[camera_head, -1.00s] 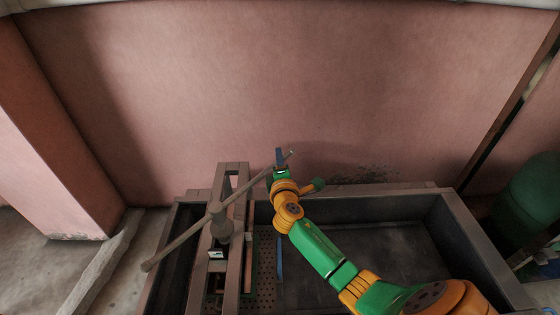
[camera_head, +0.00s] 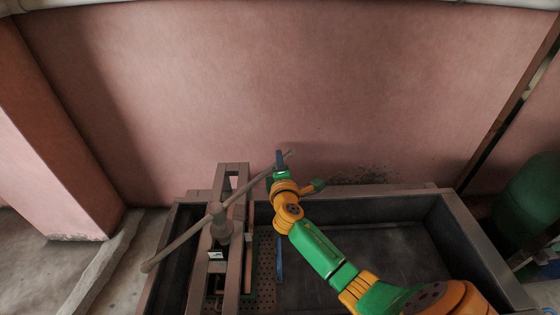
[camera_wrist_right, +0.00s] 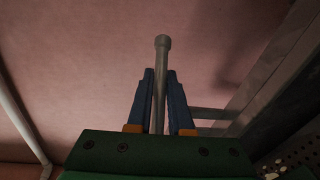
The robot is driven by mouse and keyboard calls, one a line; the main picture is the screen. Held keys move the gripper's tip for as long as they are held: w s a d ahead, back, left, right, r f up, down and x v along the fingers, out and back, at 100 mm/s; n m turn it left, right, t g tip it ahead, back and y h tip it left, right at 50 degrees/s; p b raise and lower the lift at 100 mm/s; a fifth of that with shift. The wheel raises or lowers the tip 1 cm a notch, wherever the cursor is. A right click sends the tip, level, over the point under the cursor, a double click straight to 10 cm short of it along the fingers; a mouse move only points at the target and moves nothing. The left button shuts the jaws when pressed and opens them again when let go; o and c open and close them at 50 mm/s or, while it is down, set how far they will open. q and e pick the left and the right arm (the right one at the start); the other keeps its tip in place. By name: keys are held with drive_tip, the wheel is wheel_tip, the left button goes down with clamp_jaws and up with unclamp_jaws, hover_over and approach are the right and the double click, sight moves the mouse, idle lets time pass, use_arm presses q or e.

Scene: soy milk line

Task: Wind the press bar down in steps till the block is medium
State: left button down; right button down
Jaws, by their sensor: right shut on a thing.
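The press bar (camera_head: 178,244) is a long grey rod that runs slantwise across the top of the press, from a knobbed near-left end to a far-right end. It passes through the hub of the press screw (camera_head: 221,228), which stands in the brown press frame (camera_head: 236,262). My right gripper (camera_head: 280,160) is shut on the bar near its far-right end. In the right wrist view the bar (camera_wrist_right: 161,75) lies between the two blue fingers, and its capped tip sticks out past them. The block is hidden under the frame. My left gripper is not in view.
A dark sink-like basin (camera_head: 385,243) with a raised rim surrounds the press, and a perforated plate (camera_head: 266,275) lies beside the frame. A pink wall (camera_head: 300,90) stands close behind. A green cylinder (camera_head: 532,196) stands at the right.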

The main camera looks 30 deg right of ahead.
idle(0.6)
